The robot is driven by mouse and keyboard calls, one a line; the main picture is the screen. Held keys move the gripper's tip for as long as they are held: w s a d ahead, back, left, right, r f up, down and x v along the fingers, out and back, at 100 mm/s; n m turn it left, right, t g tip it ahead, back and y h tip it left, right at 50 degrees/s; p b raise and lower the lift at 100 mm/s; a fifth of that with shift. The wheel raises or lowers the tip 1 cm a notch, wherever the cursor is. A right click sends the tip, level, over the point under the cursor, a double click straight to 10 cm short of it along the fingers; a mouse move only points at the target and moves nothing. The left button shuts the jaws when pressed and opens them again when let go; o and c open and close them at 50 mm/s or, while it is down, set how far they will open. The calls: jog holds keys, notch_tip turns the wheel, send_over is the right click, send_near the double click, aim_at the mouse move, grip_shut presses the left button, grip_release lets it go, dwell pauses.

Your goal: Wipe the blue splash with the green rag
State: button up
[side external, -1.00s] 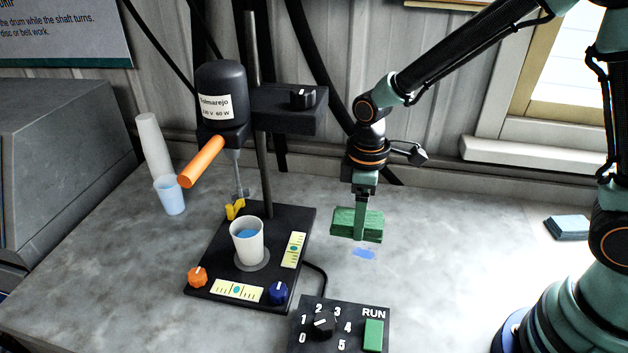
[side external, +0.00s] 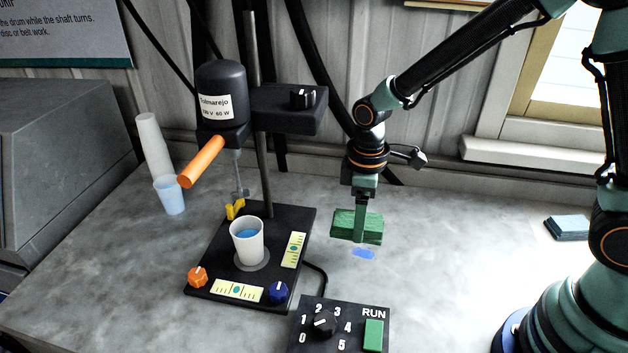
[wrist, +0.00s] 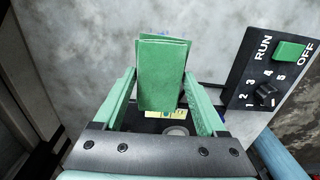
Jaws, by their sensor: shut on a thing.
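The green rag (side external: 344,225) is a folded block held between the fingers of my gripper (side external: 360,236). In the wrist view the rag (wrist: 162,75) sits between the two green fingers of my gripper (wrist: 160,90). The blue splash (side external: 363,254) is a small flat patch on the grey bench, just below the rag in the side view. The rag looks a little above the bench; the exact gap is hard to tell. In the wrist view the rag hides most of the splash, with only a trace of blue at its top edge.
Left of my gripper stands the disperser (side external: 222,95) with its orange handle, on a black base holding a white cup (side external: 247,241) of blue liquid. A control box (side external: 340,326) lies in front. Bench between is clear.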

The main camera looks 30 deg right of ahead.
aim_at(355, 254)
notch_tip(355, 254, down, 7)
jog(key=shift+r, duration=0.15)
jog(key=shift+s+d, duration=0.25)
jog(key=shift+d, duration=0.05)
jog(key=shift+c, duration=0.5)
jog(key=shift+s+d, duration=1.05)
jog(key=shift+s, duration=0.05)
jog(key=shift+w+a, duration=1.4)
jog(key=shift+a, duration=0.05)
jog(key=shift+d+r, duration=0.1)
jog(key=shift+r, duration=3.9)
